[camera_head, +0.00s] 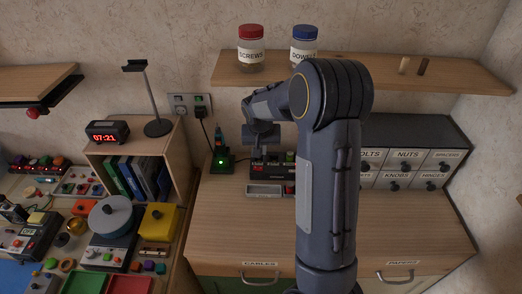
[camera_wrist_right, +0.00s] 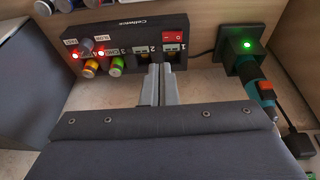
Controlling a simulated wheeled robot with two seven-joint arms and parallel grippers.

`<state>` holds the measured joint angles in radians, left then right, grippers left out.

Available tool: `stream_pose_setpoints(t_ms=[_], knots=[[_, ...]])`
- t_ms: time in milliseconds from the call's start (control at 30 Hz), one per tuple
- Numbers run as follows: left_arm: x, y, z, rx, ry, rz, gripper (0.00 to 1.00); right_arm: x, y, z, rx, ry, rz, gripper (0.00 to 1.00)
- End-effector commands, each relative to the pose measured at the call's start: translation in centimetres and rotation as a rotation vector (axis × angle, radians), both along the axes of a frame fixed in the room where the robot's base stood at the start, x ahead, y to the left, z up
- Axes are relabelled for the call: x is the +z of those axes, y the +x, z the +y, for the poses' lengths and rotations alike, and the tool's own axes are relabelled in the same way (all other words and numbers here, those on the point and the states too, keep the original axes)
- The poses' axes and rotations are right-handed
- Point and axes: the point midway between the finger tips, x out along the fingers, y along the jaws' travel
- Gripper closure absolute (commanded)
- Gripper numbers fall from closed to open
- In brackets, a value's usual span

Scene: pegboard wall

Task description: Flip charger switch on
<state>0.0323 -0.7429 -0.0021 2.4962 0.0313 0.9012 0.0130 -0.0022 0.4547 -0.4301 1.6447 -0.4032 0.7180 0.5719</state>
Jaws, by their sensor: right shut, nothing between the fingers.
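The charger is a black box (camera_wrist_right: 128,43) labelled with numbered bays, standing on the wooden bench; it also shows in the head view (camera_head: 270,171), partly hidden by my arm. Its red switch (camera_wrist_right: 181,38) is at the right end in the wrist view; which way it is tipped I cannot tell. Two red lights glow at the other end, near several coloured batteries (camera_wrist_right: 90,68). My right gripper (camera_wrist_right: 161,70) is shut and empty, its fingertips close to the charger beside the switch; contact is unclear. In the head view the right gripper (camera_head: 262,146) hangs just above the charger. My left gripper is not in view.
A dock with a green light (camera_wrist_right: 247,43) and a teal tool (camera_wrist_right: 257,77) stand beside the charger. Labelled drawers (camera_head: 408,158) are to its right in the head view. A shelf (camera_head: 350,70) with jars is above. The front of the bench is clear.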

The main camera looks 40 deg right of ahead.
Motion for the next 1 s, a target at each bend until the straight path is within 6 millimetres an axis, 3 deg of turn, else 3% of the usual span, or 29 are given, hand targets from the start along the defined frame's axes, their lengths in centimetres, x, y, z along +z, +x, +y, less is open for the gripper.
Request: stream_pose_setpoints(t_ms=[433, 567, 667, 767, 1000], knots=[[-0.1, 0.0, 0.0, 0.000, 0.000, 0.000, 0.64, -0.1, 0.0, 0.1, 0.000, 0.001, 0.000, 1.00], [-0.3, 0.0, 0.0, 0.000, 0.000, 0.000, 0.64, 0.8, -1.0, 0.9, 0.014, 0.035, -0.016, 1.00], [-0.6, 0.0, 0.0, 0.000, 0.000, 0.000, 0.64, 2.6, -3.1, 2.8, 0.045, 0.101, -0.047, 1.00], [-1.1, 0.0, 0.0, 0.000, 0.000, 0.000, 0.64, 5.0, -6.6, 6.0, 0.115, 0.188, -0.097, 1.00], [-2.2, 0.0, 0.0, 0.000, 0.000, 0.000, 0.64, 8.6, -16.3, 14.3, 0.353, 0.324, -0.226, 1.00]])
